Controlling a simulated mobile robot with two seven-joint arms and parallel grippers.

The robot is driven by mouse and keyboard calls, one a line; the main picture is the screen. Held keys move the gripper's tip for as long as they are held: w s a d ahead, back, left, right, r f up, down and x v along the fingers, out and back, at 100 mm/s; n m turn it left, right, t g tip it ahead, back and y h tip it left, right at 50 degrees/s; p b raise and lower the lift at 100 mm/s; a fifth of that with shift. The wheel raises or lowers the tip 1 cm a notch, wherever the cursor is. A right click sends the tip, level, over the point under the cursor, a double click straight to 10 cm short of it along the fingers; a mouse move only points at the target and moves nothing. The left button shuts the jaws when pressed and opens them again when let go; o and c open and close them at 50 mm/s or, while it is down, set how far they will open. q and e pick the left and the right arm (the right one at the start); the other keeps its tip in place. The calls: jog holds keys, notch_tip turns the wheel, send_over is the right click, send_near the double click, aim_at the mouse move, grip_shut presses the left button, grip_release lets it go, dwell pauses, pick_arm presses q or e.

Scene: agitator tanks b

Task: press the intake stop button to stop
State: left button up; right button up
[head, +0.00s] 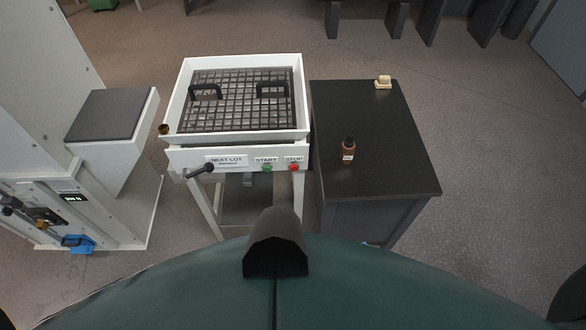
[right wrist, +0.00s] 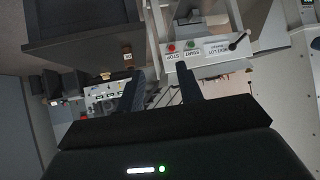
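The red STOP button (head: 294,167) is on the front panel of a white intake stand, under a STOP label. It also shows in the right wrist view (right wrist: 171,47). The green START button (head: 266,168) is just left of it in the head view; the right wrist view shows it upside down (right wrist: 189,45). My right gripper (right wrist: 160,82) is open and empty, its two dark fingers apart, with the panel beyond the tips and nothing touching it. It does not show in the head view. My left gripper is not in view.
The white stand (head: 169,122) carries a dark grate with two handles (head: 272,89). A black lever (head: 200,171) sticks out left of the buttons. A dark cabinet (head: 400,150) on the right holds a brown bottle (head: 348,150) and a pale block (head: 383,82). A white machine stands left.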

dwell(0.3)
grip_shut()
dwell(1.6)
